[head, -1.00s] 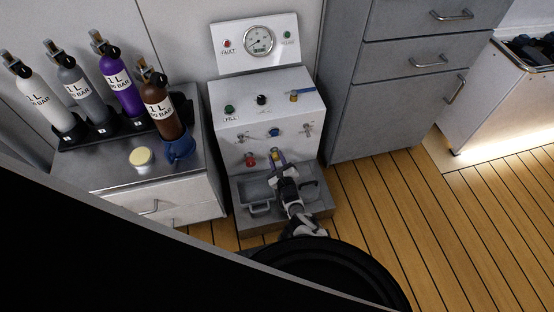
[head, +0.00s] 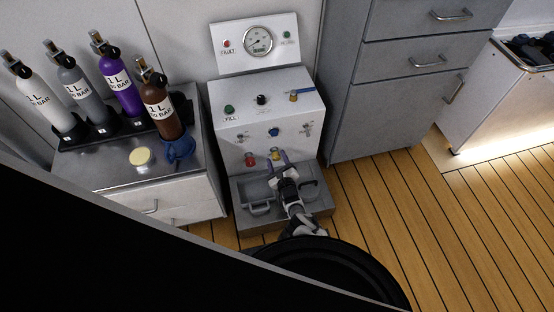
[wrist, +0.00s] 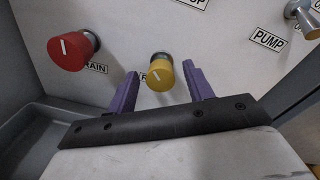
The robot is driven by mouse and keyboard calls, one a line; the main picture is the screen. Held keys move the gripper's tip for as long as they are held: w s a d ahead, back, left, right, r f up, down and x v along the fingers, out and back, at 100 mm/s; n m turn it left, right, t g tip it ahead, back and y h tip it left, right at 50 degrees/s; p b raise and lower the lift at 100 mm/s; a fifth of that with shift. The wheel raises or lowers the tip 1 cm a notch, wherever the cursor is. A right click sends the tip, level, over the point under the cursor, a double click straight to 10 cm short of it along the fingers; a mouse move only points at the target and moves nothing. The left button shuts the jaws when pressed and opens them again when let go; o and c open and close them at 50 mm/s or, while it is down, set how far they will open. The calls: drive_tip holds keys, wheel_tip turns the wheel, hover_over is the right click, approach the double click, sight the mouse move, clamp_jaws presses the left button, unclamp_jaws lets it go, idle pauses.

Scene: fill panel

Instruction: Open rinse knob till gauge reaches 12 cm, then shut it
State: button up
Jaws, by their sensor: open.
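The yellow knob (wrist: 160,73) on the white panel front has a pale mark that looks slightly tilted. Its label is mostly hidden; only an "R" shows. It also shows in the head view (head: 275,153). My gripper (wrist: 160,80) has two purple fingers spread apart, one on each side of the yellow knob in the picture. They look clear of it, and nothing is held. In the head view my gripper (head: 278,163) is just in front of the knob. A round dial gauge (head: 258,40) is on the upright back plate; its reading is too small to tell.
A red knob (wrist: 73,50) labelled DRAIN is left of the yellow one. A metal fitting (wrist: 303,14) by a PUMP label is at the right. A grey basin (head: 257,190) lies below the panel. Bottles stand on the left counter (head: 95,172).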

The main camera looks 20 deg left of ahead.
drive_tip(key=p+v, duration=0.6)
drive_tip(key=v, duration=0.7)
drive_tip(key=shift+s+p, duration=0.2)
drive_tip(key=shift+p, duration=0.1)
drive_tip(key=shift+w+d, duration=0.1)
